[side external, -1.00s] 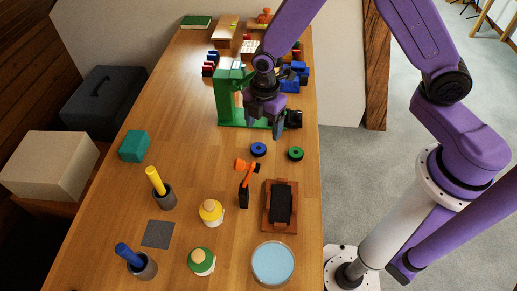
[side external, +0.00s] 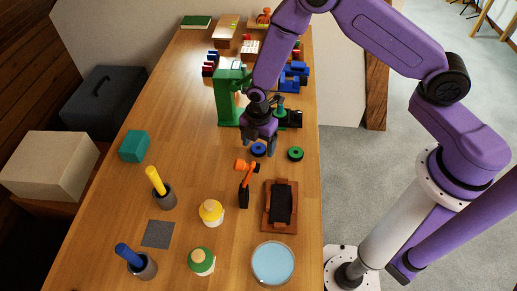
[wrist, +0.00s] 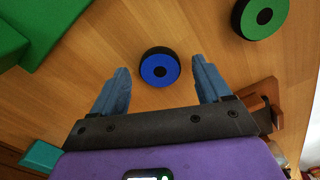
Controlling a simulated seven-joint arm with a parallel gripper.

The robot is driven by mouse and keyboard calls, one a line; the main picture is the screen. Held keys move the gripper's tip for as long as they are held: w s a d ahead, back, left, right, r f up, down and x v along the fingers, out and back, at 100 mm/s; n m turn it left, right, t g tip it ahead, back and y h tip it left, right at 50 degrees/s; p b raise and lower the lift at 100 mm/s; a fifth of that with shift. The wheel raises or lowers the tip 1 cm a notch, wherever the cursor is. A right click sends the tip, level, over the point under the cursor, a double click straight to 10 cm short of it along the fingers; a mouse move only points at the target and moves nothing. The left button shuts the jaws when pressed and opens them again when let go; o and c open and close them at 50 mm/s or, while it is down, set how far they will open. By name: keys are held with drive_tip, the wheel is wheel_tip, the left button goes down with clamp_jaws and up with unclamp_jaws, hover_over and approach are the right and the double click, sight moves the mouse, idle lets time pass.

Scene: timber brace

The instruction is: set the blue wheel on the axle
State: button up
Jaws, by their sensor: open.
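The blue wheel (side external: 258,149) lies flat on the wooden table, with a black tyre and a dark centre. It also shows in the wrist view (wrist: 159,68), between my two blue-grey fingertips and slightly ahead of them. My gripper (side external: 259,146) points down over the wheel, open and empty. It also shows in the wrist view (wrist: 160,70). I cannot tell how far above the table the fingertips are. A green wheel (side external: 295,154) lies to the right and also shows in the wrist view (wrist: 262,14). I cannot clearly make out the axle; my arm partly covers the area behind.
A green stand (side external: 229,95) and blue parts (side external: 293,73) are behind my gripper. Bottles, cups and a blue dish (side external: 273,263) are nearer. Table left of the wheel is clear.

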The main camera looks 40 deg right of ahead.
drive_tip(key=shift+f, duration=0.3)
drive_tip(key=c, duration=1.1)
drive_tip(key=shift+r, duration=0.15)
